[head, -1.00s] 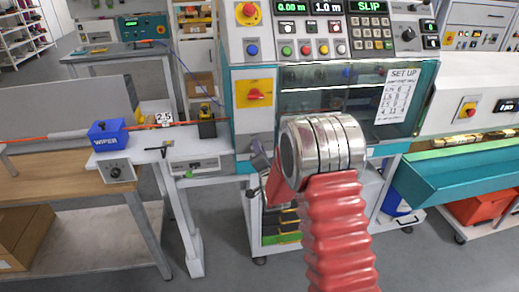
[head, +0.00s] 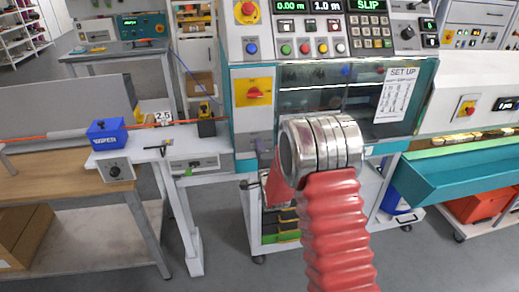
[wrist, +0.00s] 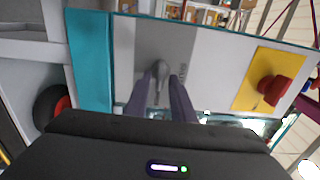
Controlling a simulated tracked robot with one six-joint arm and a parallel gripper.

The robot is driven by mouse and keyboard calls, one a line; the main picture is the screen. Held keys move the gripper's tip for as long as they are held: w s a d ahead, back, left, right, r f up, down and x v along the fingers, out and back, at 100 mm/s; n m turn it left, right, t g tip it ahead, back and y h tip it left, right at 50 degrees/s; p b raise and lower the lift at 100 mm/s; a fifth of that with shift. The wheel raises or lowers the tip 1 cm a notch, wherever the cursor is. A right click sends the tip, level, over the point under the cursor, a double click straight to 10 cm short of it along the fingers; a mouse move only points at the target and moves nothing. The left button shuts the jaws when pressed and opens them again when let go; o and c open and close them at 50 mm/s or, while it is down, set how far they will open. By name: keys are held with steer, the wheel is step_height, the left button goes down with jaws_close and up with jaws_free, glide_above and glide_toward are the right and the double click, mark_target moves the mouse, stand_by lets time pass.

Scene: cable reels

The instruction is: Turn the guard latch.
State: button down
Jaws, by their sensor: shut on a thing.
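The guard latch (wrist: 160,72) is a small grey lever on a grey plate (wrist: 150,38), near the middle of the wrist view. My gripper (wrist: 161,84) has its two dark fingers on either side of the lever, shut on it. The lever's lower part is between the fingers. In the head view my red-sleeved arm reaches to the machine front below the clear guard window (head: 310,98). The fingers and latch are hard to make out there.
A red rotary switch (head: 257,93) on a yellow plate sits above the latch area; it also shows at right in the wrist view (wrist: 275,88). A blue wiper box (head: 107,132) stands on the bench at left. A teal tray (head: 460,172) juts out at right.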

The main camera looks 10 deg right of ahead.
steer(key=shift+d+f, duration=0.2)
steer(key=shift+d, duration=0.1)
steer(key=c, duration=1.9)
jaws_free()
steer(key=shift+o, duration=0.3)
steer(key=shift+a, duration=0.1)
steer(key=shift+r, duration=0.1)
steer(key=s, duration=1.3)
steer(key=shift+s, duration=0.4)
